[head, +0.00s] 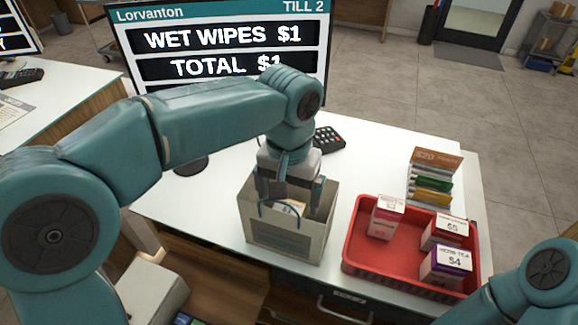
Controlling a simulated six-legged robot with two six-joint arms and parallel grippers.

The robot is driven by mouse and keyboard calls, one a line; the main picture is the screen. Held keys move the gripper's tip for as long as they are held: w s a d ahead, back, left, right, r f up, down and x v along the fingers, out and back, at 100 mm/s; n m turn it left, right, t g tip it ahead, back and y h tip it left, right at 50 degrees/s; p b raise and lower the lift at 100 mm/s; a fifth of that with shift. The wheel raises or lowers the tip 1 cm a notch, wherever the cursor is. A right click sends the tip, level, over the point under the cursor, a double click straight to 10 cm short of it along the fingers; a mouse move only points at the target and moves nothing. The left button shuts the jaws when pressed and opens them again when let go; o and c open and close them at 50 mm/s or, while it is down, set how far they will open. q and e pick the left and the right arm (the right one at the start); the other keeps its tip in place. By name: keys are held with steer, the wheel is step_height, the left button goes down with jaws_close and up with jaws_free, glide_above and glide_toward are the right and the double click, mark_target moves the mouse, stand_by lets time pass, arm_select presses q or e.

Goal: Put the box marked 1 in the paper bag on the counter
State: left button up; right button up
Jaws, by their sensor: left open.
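The paper bag (285,240) stands open and upright on the white counter (215,200). My left gripper (294,194) points down into the bag's mouth, its jaws open. A pale-topped box (290,207) shows partly inside the bag, below and between the fingers. Its mark is not readable, and its lower part is hidden by the bag wall. My right arm shows at the lower right edge, but its gripper is out of view.
A red tray (390,262) right of the bag holds a pink-and-white box (386,217), a $5 box (445,233) and a purple $4 box (446,265). A small rack (432,180) and a card terminal (328,139) stand behind. A till screen (225,40) rises at the back.

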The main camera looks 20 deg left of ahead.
arm_select(q)
step_height(320, 180, up, 22)
steer(key=p, duration=1)
steer(key=shift+r+p, duration=0.2)
steer(key=shift+p, duration=0.15)
